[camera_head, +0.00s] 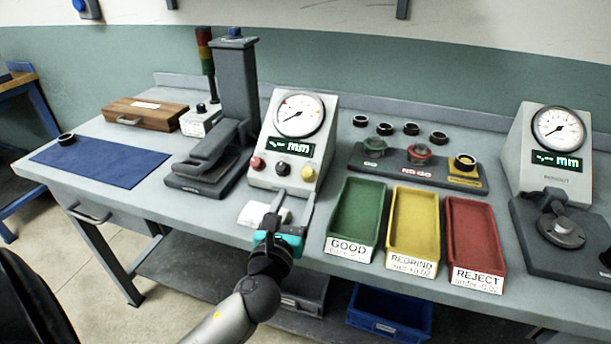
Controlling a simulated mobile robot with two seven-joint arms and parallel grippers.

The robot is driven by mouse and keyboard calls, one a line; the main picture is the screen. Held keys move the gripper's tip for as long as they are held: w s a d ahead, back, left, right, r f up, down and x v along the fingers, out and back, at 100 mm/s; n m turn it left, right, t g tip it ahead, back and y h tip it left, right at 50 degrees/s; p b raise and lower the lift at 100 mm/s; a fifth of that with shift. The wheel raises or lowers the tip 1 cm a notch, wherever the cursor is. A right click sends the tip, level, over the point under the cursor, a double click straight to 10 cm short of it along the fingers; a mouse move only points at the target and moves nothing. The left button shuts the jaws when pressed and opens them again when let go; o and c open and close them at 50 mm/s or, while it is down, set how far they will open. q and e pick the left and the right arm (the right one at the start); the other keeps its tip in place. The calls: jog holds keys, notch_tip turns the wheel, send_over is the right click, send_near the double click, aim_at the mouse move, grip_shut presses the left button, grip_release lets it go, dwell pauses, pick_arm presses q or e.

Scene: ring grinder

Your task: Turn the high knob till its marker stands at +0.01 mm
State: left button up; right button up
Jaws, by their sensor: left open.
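The gauge unit (268,181) stands mid-table with a round dial (299,115) and a lit display reading dashes and "mm". Its front carries a red knob (257,163), a black knob (282,169) and a pale knob (307,173). Their labels are too small to read, so I cannot tell which is the high knob. Small coloured marks show on the dial, but their values are unreadable. My left gripper (294,204) is open and empty, its fingers pointing at the unit just below the black and pale knobs, apparently apart from them. My right gripper is not in view.
A white pad (263,214) lies left of my gripper. Green (340,247), yellow (407,265) and red (473,281) trays stand to the right. A dark press-like stand (238,85) rises close on the left. A second gauge (541,185) stands far right.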

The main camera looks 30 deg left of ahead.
aim_at(306, 174)
pick_arm(q)
jog(key=x, duration=0.8)
jog(key=shift+w+b, duration=0.2)
jog(key=shift+b, duration=0.2)
grip_shut()
